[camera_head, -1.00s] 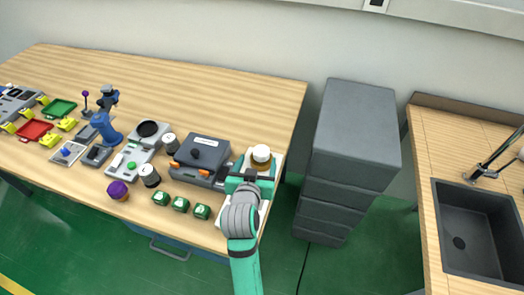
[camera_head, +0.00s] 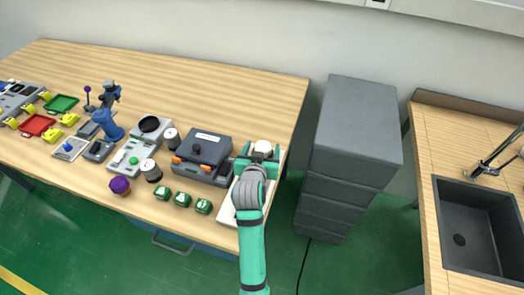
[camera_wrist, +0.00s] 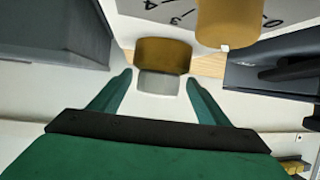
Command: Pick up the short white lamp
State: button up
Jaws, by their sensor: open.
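A short round white-topped lamp (camera_head: 263,147) stands at the right end of the wooden table, at the back of a white panel (camera_head: 229,211). My gripper (camera_head: 258,159) is open, with its green fingers close about the lamp in the head view; they hide its lower part. In the wrist view, a short piece with a gold band and a pale end (camera_wrist: 160,68) sits between and just beyond the open fingertips (camera_wrist: 159,82). I cannot tell whether the fingers touch it. A second gold cylinder (camera_wrist: 227,22) shows farther up to the right.
A dark grey box with orange latches (camera_head: 202,157) stands close to the left of my gripper. Several green dice (camera_head: 183,200) lie along the front edge. A grey drawer cabinet (camera_head: 350,150) stands to the right, past a gap.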

jog(key=shift+d, duration=0.1)
jog(key=c, duration=1.2)
jog(key=shift+r, duration=0.1)
